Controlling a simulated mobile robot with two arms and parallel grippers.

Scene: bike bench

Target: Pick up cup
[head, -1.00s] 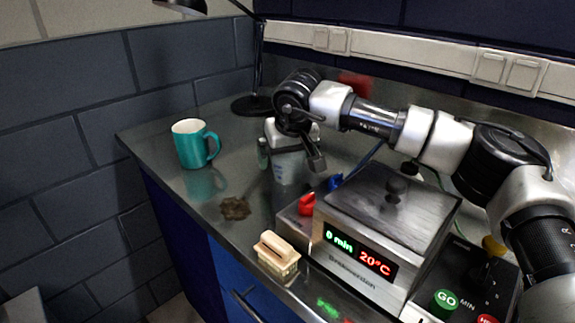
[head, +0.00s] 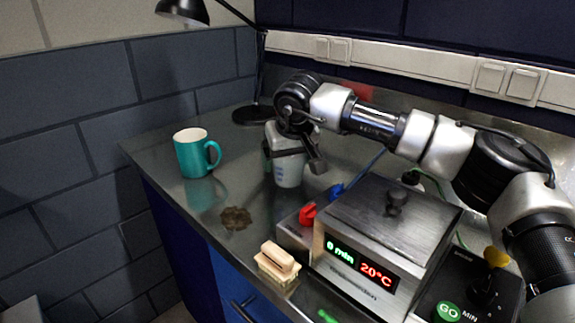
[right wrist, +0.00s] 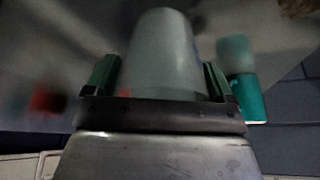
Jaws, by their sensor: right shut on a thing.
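A pale whitish cup (head: 289,171) with small blue markings is upright at the middle of the metal bench. My right gripper (head: 291,155) is shut around it, and the hand hides its upper part. In the right wrist view the cup (right wrist: 164,50) is between the two green-padded fingers of the gripper (right wrist: 160,75). I cannot tell whether its base touches the bench. A teal mug (head: 191,155) with its handle to the right stands apart to the left; it also shows, blurred, in the right wrist view (right wrist: 250,98). My left gripper is out of view.
A steel water bath (head: 392,215) with a red and green display stands to the right. A wooden brush (head: 279,262) and a brown stain (head: 236,218) are near the front edge. A black lamp base (head: 252,114) is behind. Bench between mug and cup is clear.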

